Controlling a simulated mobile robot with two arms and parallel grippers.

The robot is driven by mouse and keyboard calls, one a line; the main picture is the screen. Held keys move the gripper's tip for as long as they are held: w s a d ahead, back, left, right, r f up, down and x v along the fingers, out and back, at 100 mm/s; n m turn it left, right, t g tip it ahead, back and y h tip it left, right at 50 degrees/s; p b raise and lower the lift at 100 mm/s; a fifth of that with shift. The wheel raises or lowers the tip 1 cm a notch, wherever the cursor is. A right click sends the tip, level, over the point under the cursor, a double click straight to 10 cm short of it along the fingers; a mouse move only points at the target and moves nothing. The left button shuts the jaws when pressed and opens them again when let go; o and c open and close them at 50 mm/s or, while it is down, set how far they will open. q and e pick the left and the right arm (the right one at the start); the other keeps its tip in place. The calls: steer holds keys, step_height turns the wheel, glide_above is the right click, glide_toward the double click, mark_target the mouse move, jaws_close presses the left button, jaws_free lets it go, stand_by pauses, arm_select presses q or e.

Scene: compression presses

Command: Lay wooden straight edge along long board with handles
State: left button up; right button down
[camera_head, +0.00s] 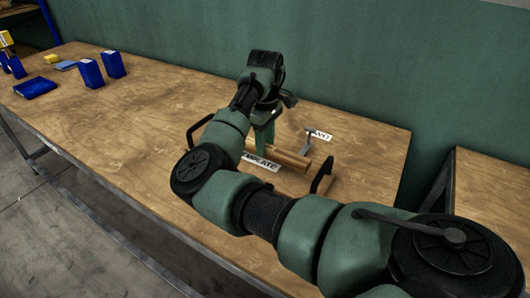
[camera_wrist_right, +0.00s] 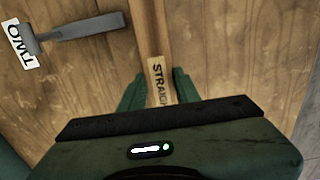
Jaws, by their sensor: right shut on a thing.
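The wooden straight edge (camera_wrist_right: 157,72) is a narrow light strip marked "STRAIG…" in the right wrist view, its lettering cut off by my gripper. My right gripper (camera_wrist_right: 158,88) is shut on it, with a green finger on each side. In the head view my right gripper (camera_head: 263,135) points down over the long board with handles (camera_head: 321,176), whose two black handles and "TEMPLATE" label show. A wooden length (camera_head: 290,158) lies there, partly behind my arm. The exact contact between straight edge and board is hidden. My left gripper is not in view.
A grey metal tool (camera_wrist_right: 80,27) lies by a "TWO" label (camera_wrist_right: 22,45), close to the straight edge. Blue boxes (camera_head: 91,73) and a yellow item (camera_head: 51,59) stand at the table's far left. The middle left of the wooden table (camera_head: 120,130) is clear. A green wall stands behind.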

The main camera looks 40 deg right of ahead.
steer(key=shift+f, duration=1.9)
steer(key=c, duration=1)
jaws_free()
steer(key=shift+f, duration=0.1)
step_height(320, 180, up, 12)
steer(key=shift+r, duration=0.2)
